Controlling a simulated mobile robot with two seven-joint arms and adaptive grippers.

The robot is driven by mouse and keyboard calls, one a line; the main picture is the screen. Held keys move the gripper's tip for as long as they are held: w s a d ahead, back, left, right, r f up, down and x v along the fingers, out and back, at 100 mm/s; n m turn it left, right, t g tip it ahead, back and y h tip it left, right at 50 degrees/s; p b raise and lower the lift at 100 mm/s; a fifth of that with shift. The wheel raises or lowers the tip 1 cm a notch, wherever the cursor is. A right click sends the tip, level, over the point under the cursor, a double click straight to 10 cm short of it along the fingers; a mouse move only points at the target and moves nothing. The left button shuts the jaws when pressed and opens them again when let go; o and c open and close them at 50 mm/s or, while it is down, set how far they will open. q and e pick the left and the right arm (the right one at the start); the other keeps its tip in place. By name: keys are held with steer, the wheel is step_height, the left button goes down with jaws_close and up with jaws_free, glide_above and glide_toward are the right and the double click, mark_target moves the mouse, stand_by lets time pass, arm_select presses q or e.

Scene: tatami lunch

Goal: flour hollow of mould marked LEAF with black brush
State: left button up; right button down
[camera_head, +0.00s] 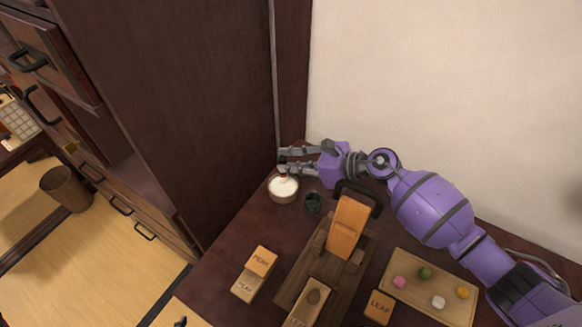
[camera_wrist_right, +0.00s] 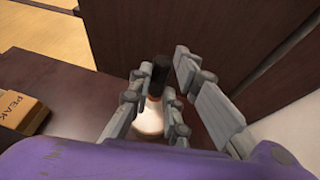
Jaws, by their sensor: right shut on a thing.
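My right gripper (camera_head: 283,162) is shut on the black brush (camera_wrist_right: 160,74), whose dark handle shows between the fingers (camera_wrist_right: 172,108) in the right wrist view. The brush points down over the bowl of white flour (camera_head: 283,189); I cannot tell whether its tip touches the flour, which also shows in the right wrist view (camera_wrist_right: 148,127). A pale mould (camera_head: 325,284) with a leaf-shaped hollow and partly cut-off lettering starting LE lies at the wooden press's front. An orange block marked LEAF (camera_head: 379,307) lies right of it. My left gripper is out of view.
A dark cup (camera_head: 313,204) stands beside the bowl. The press (camera_head: 346,229) with a black handle stands mid-table. A tray (camera_head: 455,309) with coloured balls is at right. Stacked marked blocks (camera_head: 261,261) sit left of the press. Cabinet (camera_head: 180,90) and wall are close to the gripper.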

arm_select(q)
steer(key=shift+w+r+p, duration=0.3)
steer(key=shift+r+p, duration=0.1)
steer(key=shift+p, duration=0.5)
arm_select(e)
step_height(320, 180, up, 4)
steer(key=shift+w+r, duration=0.1)
steer(key=shift+w, duration=0.05)
